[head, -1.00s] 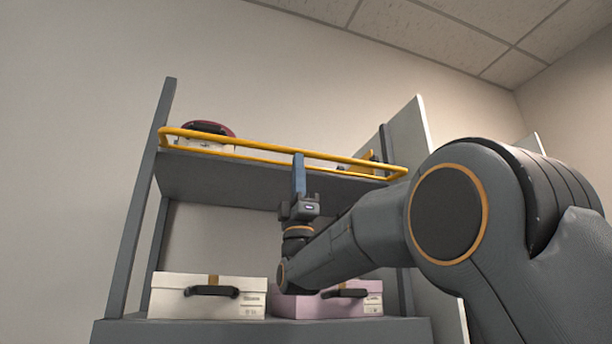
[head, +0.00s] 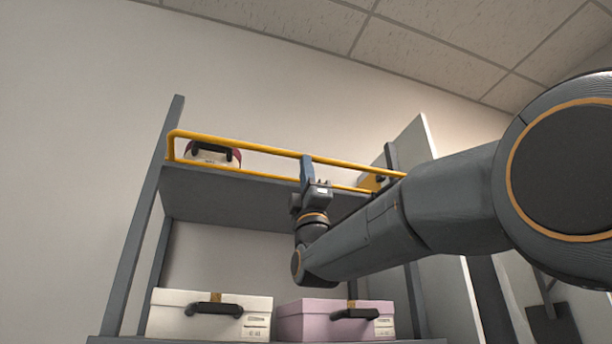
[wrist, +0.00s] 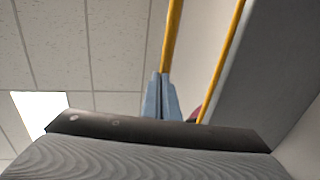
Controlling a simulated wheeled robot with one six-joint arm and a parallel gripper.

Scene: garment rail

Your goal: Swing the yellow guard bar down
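The yellow guard bar (head: 258,147) is a long loop with two rails along the front of the upper shelf. Its upper rail stands clearly above the shelf edge, and its lower rail runs close along that edge. My gripper (head: 307,160) reaches up from below to the upper rail, right of the bar's middle. In the wrist view its two blue-grey fingers (wrist: 162,92) are close together, with the guard bar (wrist: 173,40) running out from between their tips. The fingers look shut on the rail, though the contact itself is mostly hidden.
The upper shelf (head: 235,192) holds a dark red and white item (head: 212,153) at left and a yellowish item at right, behind the bar. A white box (head: 180,318) and a lilac box (head: 300,322) stand on the lower shelf. A pale panel (head: 425,150) stands at right.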

